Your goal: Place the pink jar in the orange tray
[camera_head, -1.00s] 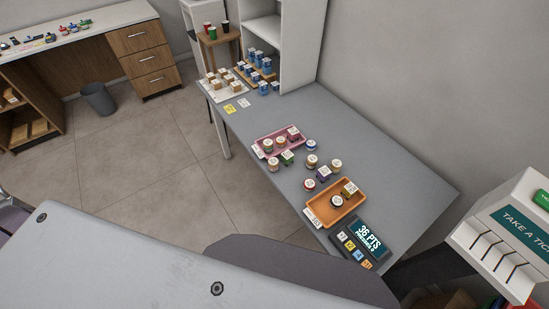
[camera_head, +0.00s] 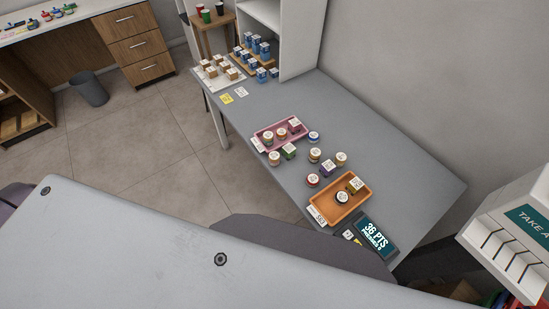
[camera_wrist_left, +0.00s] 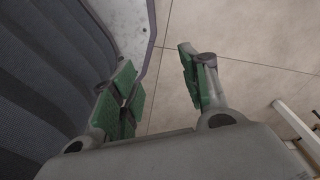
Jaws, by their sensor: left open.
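The orange tray (camera_head: 318,214) lies near the front end of the grey counter in the head view. It holds a dark jar (camera_head: 342,197) and a yellowish jar (camera_head: 356,185). I cannot tell for sure which jar is the pink one; a reddish-sided jar (camera_head: 313,180) stands just outside the tray, and a dark pinkish jar (camera_head: 295,124) is in the pink tray. My left gripper (camera_wrist_left: 157,62) shows in the left wrist view, open and empty, with green finger pads, above the tiled floor. My right gripper is not in view.
The pink tray (camera_head: 257,143) holds several jars, and several loose jars stand between the trays. A points display (camera_head: 376,234) sits beside the orange tray. A white ticket stand (camera_head: 507,235) is at the right. The counter's wall side (camera_head: 400,165) is clear.

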